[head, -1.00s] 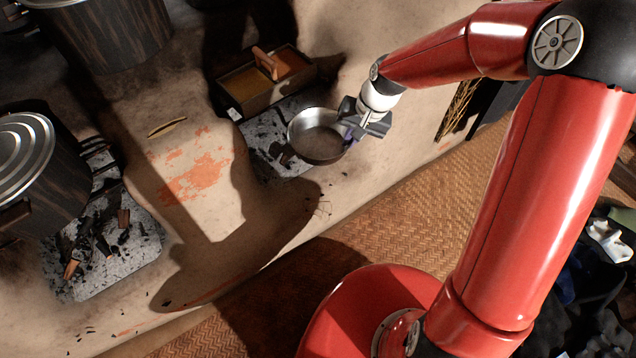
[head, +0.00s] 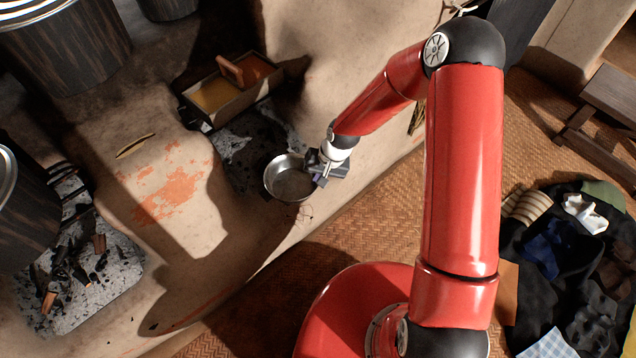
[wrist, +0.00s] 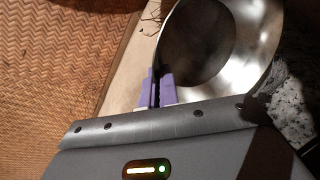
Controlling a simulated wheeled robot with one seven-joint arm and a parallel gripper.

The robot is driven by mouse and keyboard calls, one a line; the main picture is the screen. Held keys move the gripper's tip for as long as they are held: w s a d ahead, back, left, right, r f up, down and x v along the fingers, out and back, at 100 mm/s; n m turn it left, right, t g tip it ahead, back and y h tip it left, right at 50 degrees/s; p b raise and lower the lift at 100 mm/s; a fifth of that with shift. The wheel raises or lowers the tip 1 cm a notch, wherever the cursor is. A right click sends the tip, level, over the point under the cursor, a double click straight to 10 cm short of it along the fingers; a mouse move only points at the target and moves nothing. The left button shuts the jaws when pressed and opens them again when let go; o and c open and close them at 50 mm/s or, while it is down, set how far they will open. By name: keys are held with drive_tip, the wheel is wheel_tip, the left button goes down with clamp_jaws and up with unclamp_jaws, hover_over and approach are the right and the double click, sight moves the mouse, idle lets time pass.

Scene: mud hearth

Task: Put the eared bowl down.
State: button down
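The eared bowl (head: 288,181) is a shallow, shiny metal bowl, upright, over the near end of the ash patch on the mud hearth. In the wrist view the bowl (wrist: 228,45) fills the upper right. My gripper (head: 317,170) is at the bowl's right side. Its purple fingers (wrist: 155,90) are close together at the bowl's rim and appear shut on its ear, which they hide. I cannot tell whether the bowl's underside touches the hearth.
A divided box (head: 228,92) with a wooden handle stands behind the bowl. A dark pot (head: 25,215) stands over another ash bed with charred wood at left. Bare hearth top (head: 215,245) lies left of the bowl. Woven matting (head: 380,215) lies below the hearth edge.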

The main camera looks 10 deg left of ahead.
drive_tip(key=shift+f, duration=1.5)
drive_tip(key=shift+f, duration=0.1)
drive_tip(key=c, duration=1.7)
unclamp_jaws()
drive_tip(key=v, duration=1.2)
drive_tip(key=shift+r+p, duration=0.25)
drive_tip(key=shift+p, duration=0.05)
